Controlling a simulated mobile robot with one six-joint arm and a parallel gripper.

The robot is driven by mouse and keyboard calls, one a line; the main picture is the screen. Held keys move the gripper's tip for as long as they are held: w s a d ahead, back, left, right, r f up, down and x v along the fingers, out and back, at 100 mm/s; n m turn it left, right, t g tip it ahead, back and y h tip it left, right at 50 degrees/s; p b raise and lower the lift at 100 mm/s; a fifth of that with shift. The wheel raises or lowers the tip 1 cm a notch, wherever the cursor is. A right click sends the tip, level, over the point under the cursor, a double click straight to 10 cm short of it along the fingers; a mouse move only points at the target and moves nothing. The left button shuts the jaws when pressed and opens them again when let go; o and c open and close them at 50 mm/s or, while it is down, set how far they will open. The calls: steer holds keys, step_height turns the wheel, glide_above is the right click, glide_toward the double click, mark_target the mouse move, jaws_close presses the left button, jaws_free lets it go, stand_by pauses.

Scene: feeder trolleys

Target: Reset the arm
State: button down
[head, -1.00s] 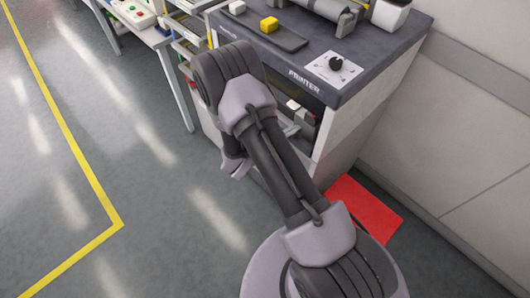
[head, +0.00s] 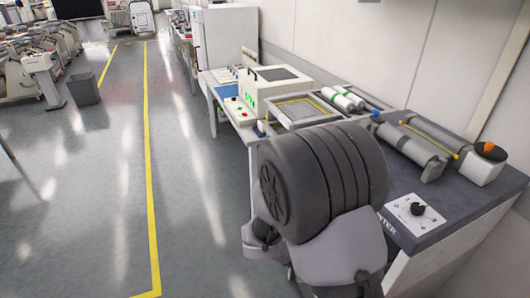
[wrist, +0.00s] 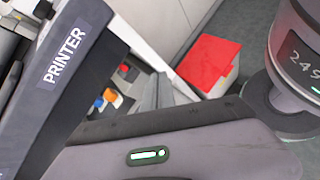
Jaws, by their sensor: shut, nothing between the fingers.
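In the head view my arm stands in front of the printer, a dark-topped bench unit (head: 455,205). Its large dark ribbed joint fills the lower middle, and the gripper is hidden there. In the wrist view my gripper (wrist: 158,88) shows as grey fingers above the dark gripper body with a green light. The fingers are shut with nothing held. They point toward the floor and wall beside the printer front (wrist: 75,50), which has white "PRINTER" lettering. My round base column with a number display is at the right edge.
Small orange, blue and white items (wrist: 106,100) sit in the printer's lower opening. A white table with a boxy machine (head: 268,85) stands behind. Open floor (head: 75,200) lies left; a grey bin (head: 83,88) stands farther off.

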steer(key=s+a+r+m+t+y, duration=0.3)
steer(key=s+a+r+m+y, duration=0.2)
steer(key=r+m, duration=0.3)
steer(key=s+a+r+m+t+y, duration=0.3)
steer(key=s+a+r+m+y, duration=0.3)
steer(key=r+m+y, duration=0.2)
step_height(320, 180, up, 3)
steer(key=shift+s+a+f+m+t, duration=0.1)
steer(key=shift+s+a+m+t, duration=0.05)
steer(key=shift+a+m+t, duration=0.2)
